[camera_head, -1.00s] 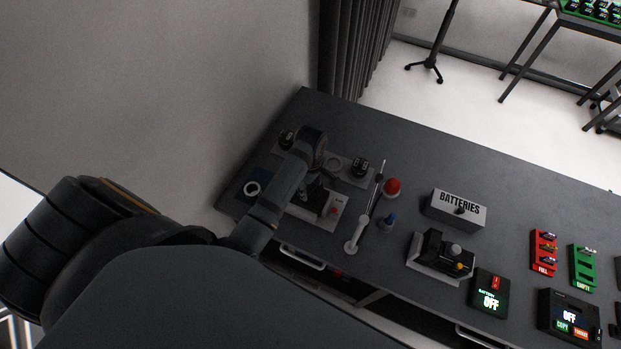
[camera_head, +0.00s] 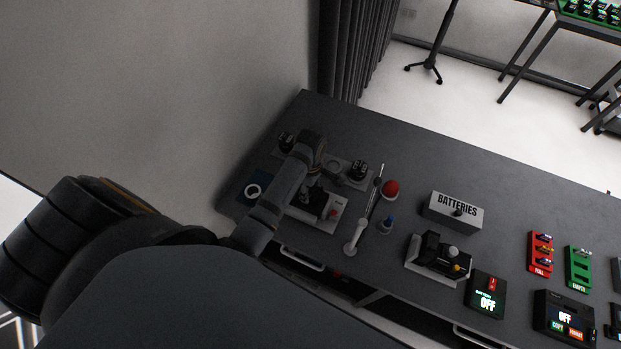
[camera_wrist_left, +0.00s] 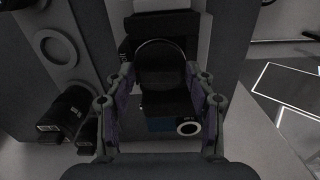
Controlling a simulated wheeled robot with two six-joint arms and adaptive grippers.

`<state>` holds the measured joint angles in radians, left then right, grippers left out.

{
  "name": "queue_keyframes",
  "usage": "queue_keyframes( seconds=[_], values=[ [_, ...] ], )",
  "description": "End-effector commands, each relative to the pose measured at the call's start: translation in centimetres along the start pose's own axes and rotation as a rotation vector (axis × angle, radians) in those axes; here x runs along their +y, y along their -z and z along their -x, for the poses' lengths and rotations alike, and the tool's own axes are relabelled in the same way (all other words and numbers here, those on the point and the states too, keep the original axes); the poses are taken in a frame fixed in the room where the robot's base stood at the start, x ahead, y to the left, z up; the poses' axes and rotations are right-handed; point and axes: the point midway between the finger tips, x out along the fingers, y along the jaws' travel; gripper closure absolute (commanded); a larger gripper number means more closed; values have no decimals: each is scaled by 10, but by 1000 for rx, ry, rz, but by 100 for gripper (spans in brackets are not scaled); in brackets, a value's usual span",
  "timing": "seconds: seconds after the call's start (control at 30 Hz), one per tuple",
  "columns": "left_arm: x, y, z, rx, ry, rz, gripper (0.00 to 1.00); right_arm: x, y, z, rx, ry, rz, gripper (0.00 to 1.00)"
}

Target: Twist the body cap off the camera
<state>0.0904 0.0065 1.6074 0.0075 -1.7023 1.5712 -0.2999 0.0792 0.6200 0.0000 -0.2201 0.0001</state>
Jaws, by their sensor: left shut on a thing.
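The camera (camera_head: 318,203) is a dark body on a light grey base at the left part of the table, partly hidden by my left arm. In the left wrist view the camera (camera_wrist_left: 165,22) faces me, with the round black body cap (camera_wrist_left: 160,60) on its front. My left gripper (camera_head: 314,184) is at the camera's front. In the wrist view its two fingers with purplish pads (camera_wrist_left: 160,78) stand on either side of the cap and are shut on it. The cap looks seated against the body; any gap is too dark to tell. My right gripper is not in view.
Lenses (camera_head: 358,170) stand on a grey tray near the gripper. A white ring (camera_head: 253,191) lies on a blue pad. Right of the camera are a tripod-like rod, a red dome (camera_head: 390,188), a batteries box (camera_head: 453,211) and another device (camera_head: 440,254). The table's back right is clear.

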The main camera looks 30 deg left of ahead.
Motion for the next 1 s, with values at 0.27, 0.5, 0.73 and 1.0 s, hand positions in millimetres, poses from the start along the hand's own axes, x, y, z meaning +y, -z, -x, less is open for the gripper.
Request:
queue_keyframes(
  seconds=[0.27,0.5,0.73,1.0],
  values=[
    [1,0,12,0,-4,0,75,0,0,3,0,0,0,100],
    [1,0,20,0,-5,0,89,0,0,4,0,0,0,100],
    [2,0,28,0,-5,0,89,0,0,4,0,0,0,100],
    [1,0,37,0,-5,0,89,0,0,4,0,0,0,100]
  ],
)
